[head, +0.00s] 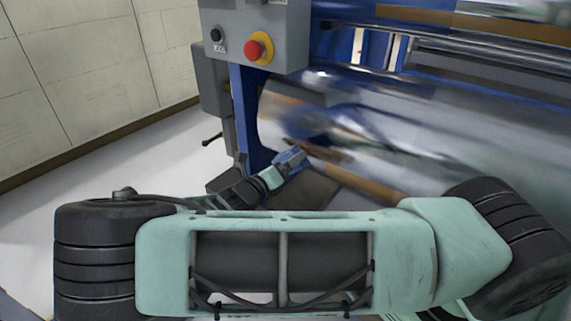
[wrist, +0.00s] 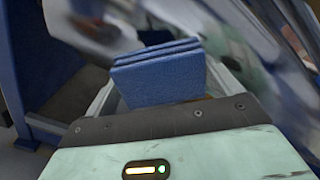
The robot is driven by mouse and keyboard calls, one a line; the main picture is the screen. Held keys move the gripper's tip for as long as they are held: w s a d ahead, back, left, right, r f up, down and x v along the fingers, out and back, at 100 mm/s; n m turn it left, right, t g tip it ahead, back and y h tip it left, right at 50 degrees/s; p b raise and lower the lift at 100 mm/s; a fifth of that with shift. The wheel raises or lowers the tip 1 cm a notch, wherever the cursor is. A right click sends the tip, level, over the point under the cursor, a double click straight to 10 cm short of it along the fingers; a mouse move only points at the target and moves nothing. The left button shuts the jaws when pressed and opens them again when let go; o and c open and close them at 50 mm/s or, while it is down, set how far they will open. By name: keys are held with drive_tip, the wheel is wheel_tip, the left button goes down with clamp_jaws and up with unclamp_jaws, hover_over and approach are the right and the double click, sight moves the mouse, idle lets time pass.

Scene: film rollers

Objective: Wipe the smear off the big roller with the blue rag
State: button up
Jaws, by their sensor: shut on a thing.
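The blue rag (head: 291,158) is a folded block held in my gripper (head: 279,170), which is shut on it. In the wrist view the rag (wrist: 160,78) stands out beyond the jaws, its layered edge facing away. The big roller (head: 400,140) is the shiny silver cylinder on the right in the head view, at its left end just by the rag. A brownish mark (head: 305,149) that looks like the smear shows on the roller, close above and right of the rag. I cannot tell whether the rag touches the roller. The smear is not clear in the wrist view.
A grey control box with a red stop button (head: 258,47) hangs above the roller's left end. A blue machine frame (head: 247,110) stands left of the roller. An orange-brown bar (head: 365,187) runs below it. White floor (head: 120,150) is open at left.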

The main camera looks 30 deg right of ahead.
sight(309, 146)
drive_tip(key=shift+b+x, duration=1.6)
drive_tip(key=shift+x, duration=1.35)
drive_tip(key=shift+p+x, duration=0.5)
drive_tip(key=shift+x, duration=0.6)
